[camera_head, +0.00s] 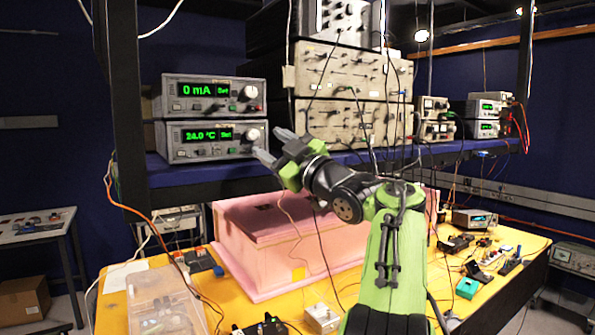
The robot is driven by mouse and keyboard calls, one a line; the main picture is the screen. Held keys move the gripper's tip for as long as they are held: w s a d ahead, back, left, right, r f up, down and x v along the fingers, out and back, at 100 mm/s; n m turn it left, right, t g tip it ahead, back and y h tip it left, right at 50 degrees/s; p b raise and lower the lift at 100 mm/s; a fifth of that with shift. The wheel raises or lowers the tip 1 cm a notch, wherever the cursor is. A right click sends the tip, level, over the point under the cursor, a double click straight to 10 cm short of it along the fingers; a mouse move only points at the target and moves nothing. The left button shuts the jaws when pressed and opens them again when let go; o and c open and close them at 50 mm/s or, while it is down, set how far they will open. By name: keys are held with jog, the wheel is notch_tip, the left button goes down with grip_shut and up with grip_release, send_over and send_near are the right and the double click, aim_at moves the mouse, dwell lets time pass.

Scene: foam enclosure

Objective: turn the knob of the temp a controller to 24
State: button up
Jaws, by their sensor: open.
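The temperature controller (210,153) is the lower of two stacked grey boxes on the blue shelf. Its green display (209,134) reads 24.0 °C with "Set" beside it. Its round pale knob (252,134) is at the right end of its front panel. My gripper (269,146) is open, just right of the knob, with its fingers pointing left toward it. The fingers look apart from the knob and nothing shows between them; the exact depth gap cannot be told. The label "temp a" is not readable.
Another controller (209,97) showing 0 mA sits on top. Rack instruments (340,75) stand right behind my arm, with hanging cables. A black shelf post (125,90) is at left. Below are a pink foam box (255,225) and a cluttered yellow table (262,312).

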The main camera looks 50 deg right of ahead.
jog(key=b+v, duration=0.3)
jog(key=v, duration=0.9)
jog(key=w+a+f+m+g, duration=0.3)
jog(key=w+a+f+m, duration=0.15)
jog(key=w+a, duration=0.5)
jog(key=a+f+m+g, duration=0.2)
jog(key=a+f+g, duration=0.2)
jog(key=a+f, duration=0.7)
jog(key=s+a+f+g, duration=0.4)
jog(key=s+f, duration=0.6)
jog(key=f, duration=0.1)
jog(key=s+a+f+g+y, duration=0.1)
jog(key=s+a+f+g, duration=0.4)
jog(key=s+f, duration=0.5)
notch_tip(320, 180, down, 2)
jog(key=shift+s+a+f+m, duration=0.15)
jog(key=shift+s+a+m, duration=0.1)
jog(key=shift+m, duration=0.2)
